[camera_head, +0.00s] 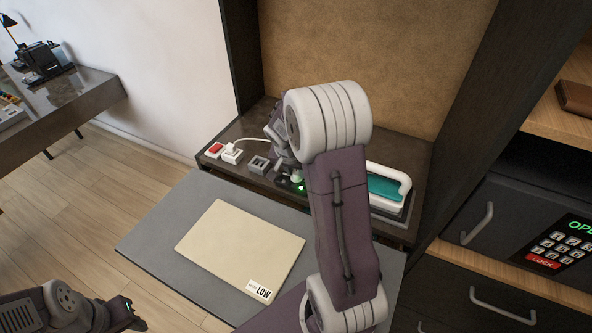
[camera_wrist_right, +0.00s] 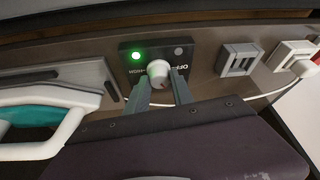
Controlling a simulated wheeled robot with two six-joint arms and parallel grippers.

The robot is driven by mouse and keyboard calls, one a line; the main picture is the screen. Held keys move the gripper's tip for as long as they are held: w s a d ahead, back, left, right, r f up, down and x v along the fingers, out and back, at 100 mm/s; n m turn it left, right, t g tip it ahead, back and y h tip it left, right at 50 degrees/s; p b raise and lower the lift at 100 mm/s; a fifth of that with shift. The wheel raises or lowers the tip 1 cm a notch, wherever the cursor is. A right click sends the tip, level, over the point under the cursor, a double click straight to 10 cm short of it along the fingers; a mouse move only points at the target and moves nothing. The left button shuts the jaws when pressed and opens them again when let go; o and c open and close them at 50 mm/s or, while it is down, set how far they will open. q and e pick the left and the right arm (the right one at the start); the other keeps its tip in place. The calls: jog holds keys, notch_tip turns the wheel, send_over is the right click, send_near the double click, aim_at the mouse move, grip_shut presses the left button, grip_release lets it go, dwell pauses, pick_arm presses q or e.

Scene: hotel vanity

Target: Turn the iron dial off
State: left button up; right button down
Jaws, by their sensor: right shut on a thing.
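The iron dial (camera_wrist_right: 158,70) is a small pale knob on a dark panel in the right wrist view. A green lamp (camera_wrist_right: 136,55) is lit on one side of it, by the HIGH marking; a grey unlit lamp (camera_wrist_right: 178,51) is on the other side, by the OFF marking. My right gripper (camera_wrist_right: 161,82) is shut on the dial, one finger on each side. In the head view my right gripper (camera_head: 286,168) is largely behind my own arm. The white and teal iron (camera_head: 385,190) rests beside the panel. My left gripper (camera_head: 130,314) is at the lower left, away from the dial.
A grey socket (camera_head: 259,164) and a white plug (camera_head: 232,153) with a cord sit left of the dial, beside a red switch (camera_head: 215,149). A beige board (camera_head: 240,245) with a LOW label lies on the grey surface in front. A safe (camera_head: 540,235) stands right.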

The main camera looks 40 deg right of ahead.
jog(key=shift+s+r+n+p, duration=0.1)
jog(key=shift+r+n+p, duration=0.05)
jog(key=shift+n+p, duration=0.3)
jog(key=r+n+y+p, duration=0.1)
jog(key=n+p, duration=0.1)
jog(key=p, duration=0.5)
jog(key=n+t+p, duration=0.1)
jog(key=n+p, duration=0.2)
jog(key=p, duration=0.3)
jog(key=shift+s+d+r+y+p, duration=0.1)
jog(key=shift+s+r+y+p, duration=0.05)
jog(key=shift+r+y+p, duration=0.25)
jog(key=n+p, duration=0.1)
jog(key=p, duration=0.2)
jog(key=f+n+y+p, duration=0.1)
jog(key=n+p, duration=0.1)
jog(key=p, duration=0.1)
jog(key=n+t+p, duration=0.1)
jog(key=p, duration=0.2)
jog(key=shift+d+f+n+y, duration=0.2)
jog(key=shift+n+y, duration=0.05)
jog(key=shift+y, duration=0.15)
jog(key=shift+f+n+p, duration=0.25)
jog(key=shift+n+p, duration=0.35)
jog(key=shift+p, duration=0.4)
jog(key=c, duration=1.1)
grip_release()
jog(key=shift+f, duration=0.1)
